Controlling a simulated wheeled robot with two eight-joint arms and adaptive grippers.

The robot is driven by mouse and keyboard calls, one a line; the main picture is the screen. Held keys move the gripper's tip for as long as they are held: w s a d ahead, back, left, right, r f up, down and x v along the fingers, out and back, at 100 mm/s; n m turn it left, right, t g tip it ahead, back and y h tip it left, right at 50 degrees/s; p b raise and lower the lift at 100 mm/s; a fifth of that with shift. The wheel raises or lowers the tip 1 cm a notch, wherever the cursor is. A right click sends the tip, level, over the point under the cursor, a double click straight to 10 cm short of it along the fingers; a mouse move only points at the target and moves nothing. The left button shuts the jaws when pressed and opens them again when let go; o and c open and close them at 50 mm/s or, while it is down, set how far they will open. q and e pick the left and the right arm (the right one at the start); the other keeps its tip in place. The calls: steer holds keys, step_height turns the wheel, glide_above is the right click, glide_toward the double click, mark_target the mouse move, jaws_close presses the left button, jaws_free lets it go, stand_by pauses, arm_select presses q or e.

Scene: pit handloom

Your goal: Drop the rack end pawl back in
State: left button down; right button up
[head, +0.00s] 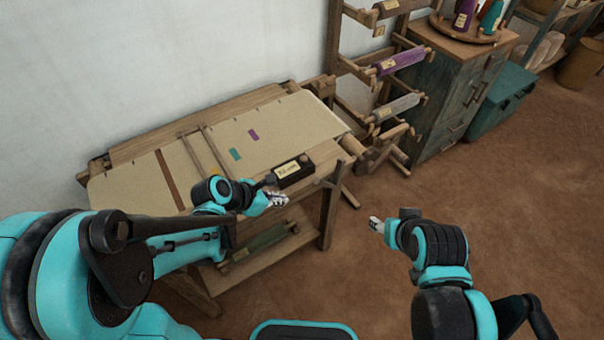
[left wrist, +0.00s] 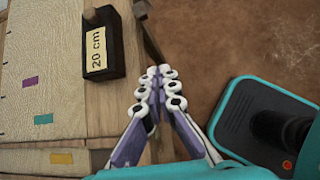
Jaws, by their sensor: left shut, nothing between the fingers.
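I cannot clearly make out the rack end pawl. A slim dark bar (head: 328,183) at the loom's front right corner may be it; it also shows in the left wrist view (left wrist: 150,38), just beyond my fingertips. My left gripper (head: 281,200) is shut and empty at the front edge of the loom (head: 115,193), just below the dark block labelled "20 cm" (left wrist: 103,65). Its fingertips meet in the left wrist view (left wrist: 163,72). My right gripper (head: 375,224) hangs over open floor, right of the loom; its fingers are too small to judge.
A cream cloth (head: 290,122) with coloured patches covers the loom top. A wooden rack with yarn rolls (head: 398,62) and a green cabinet (head: 440,95) stand behind right. A teal chest (head: 500,100) is beside the cabinet. The brown floor at right is clear.

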mark_target(325, 184)
arm_select(q)
steer(key=n, duration=0.1)
steer(key=w+n, duration=0.1)
steer(key=shift+w+f+n+h, duration=0.15)
steer(key=shift+n+h, duration=0.15)
arm_select(e)
steer(key=shift+w+a+r, duration=0.25)
steer(key=shift+w+r, duration=0.15)
arm_select(q)
steer(key=shift+d, duration=0.1)
steer(key=w+d+f+b, duration=0.1)
steer(key=w+d, duration=0.1)
steer(key=w+d+f+b, duration=0.1)
steer(key=w+d+f, duration=0.1)
steer(key=d, duration=0.1)
steer(key=w+d+f+b, duration=0.2)
steer(key=w, duration=0.1)
steer(key=shift+d+f, duration=0.15)
steer(key=shift+d, duration=0.1)
arm_select(e)
step_height(325, 184, down, 4)
steer(key=shift+f, duration=0.2)
arm_select(q)
steer(key=shift+a, duration=0.1)
arm_select(e)
steer(key=shift+r, duration=0.1)
